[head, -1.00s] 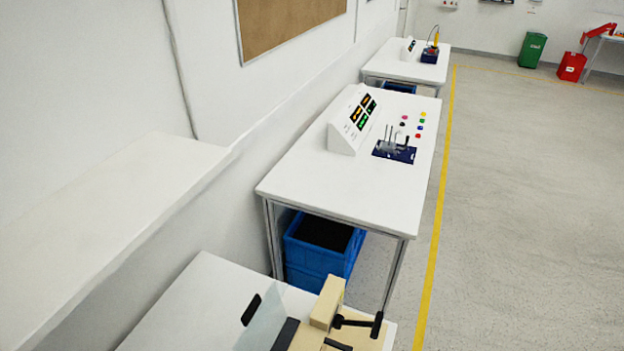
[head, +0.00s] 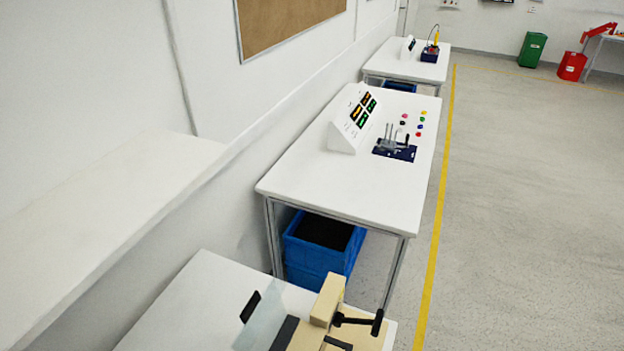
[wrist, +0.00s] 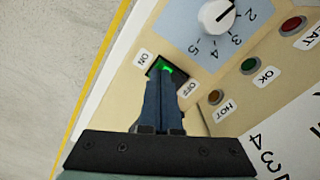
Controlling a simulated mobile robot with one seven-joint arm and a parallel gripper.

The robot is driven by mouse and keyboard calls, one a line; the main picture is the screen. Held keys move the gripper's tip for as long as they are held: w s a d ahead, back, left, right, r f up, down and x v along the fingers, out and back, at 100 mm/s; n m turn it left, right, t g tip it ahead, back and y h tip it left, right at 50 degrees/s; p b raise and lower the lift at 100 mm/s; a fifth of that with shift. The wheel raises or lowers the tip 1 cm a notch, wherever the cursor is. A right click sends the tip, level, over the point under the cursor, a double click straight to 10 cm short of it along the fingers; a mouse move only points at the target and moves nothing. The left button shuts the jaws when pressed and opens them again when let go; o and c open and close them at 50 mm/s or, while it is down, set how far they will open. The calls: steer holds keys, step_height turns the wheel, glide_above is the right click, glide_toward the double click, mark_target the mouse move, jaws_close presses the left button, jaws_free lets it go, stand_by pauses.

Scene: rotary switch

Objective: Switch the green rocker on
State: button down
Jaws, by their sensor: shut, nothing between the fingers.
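The green rocker (wrist: 168,68) shows in the wrist view as a lit green switch in a dark frame, set in a beige panel (wrist: 117,88). An ON label (wrist: 144,58) is at its left and an OFF label (wrist: 188,89) at its lower right. My gripper (wrist: 163,84) is shut and empty, its fingertips over the lower part of the rocker and hiding some of it. I cannot tell whether they touch it. In the head view the beige device (head: 330,300) is cut off at the bottom edge, and the rocker cannot be made out.
A white rotary knob (wrist: 216,17) on a blue numbered dial is above right of the rocker. OK (wrist: 250,65), HOT (wrist: 216,97) and red (wrist: 292,25) indicators are on the panel. A white table (head: 340,180) with a console stands beyond, above blue crates (head: 320,245).

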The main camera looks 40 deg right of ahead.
step_height(320, 180, up, 7)
steer(key=p, duration=0.7)
steer(key=shift+p, duration=0.35)
stand_by(0.4)
